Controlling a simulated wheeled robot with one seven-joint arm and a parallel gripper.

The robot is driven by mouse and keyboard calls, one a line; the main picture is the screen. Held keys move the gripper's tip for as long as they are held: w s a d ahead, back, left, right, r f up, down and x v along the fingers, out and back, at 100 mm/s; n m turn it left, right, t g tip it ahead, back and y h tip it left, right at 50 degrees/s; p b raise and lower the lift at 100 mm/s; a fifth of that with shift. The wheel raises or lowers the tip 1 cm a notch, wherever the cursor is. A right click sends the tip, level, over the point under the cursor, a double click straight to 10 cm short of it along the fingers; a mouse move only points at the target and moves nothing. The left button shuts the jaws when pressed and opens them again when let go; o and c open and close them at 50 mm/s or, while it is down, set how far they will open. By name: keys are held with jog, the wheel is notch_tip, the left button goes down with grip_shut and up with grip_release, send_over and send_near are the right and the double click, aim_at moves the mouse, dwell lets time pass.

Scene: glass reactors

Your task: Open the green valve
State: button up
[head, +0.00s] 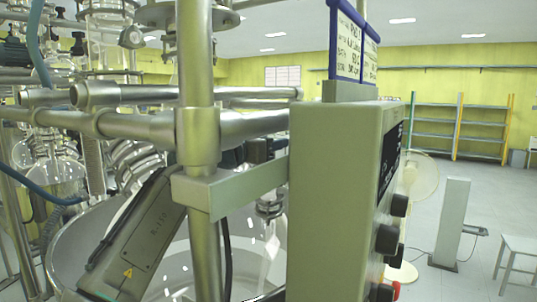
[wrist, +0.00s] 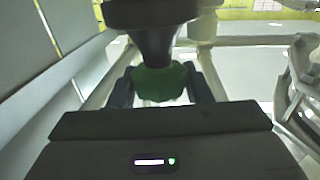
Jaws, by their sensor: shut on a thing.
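In the wrist view, the green valve (wrist: 160,84) is a green knob under a dark, tapering fitting. My gripper (wrist: 163,76) has one dark finger on each side of the green knob and is shut on it. In the head view I make out neither the green valve nor my gripper; a metal post and a grey-green control box stand in front of much of the reactor.
In the head view, the control box (head: 330,200) with dark knobs stands close in front, beside a vertical metal post (head: 196,80). A large glass vessel (head: 70,245) and a tilted grey unit (head: 140,240) are at left. Open floor lies at right, with a white stool (head: 518,245).

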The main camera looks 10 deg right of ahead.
jog(key=shift+f+n+t+y+b, duration=0.1)
jog(key=shift+n+t+y+b, duration=0.65)
jog(key=shift+b, duration=0.25)
jog(key=shift+r+t+y, duration=0.2)
jog(key=shift+t+y, duration=0.05)
jog(key=o, duration=1)
jog(key=shift+f, duration=0.1)
jog(key=shift+s+a+b, duration=0.2)
jog(key=shift+a+b, duration=0.1)
jog(key=shift+b, duration=0.1)
jog(key=b+v, duration=0.3)
jog(key=v, duration=1)
jog(key=shift+b, duration=0.3)
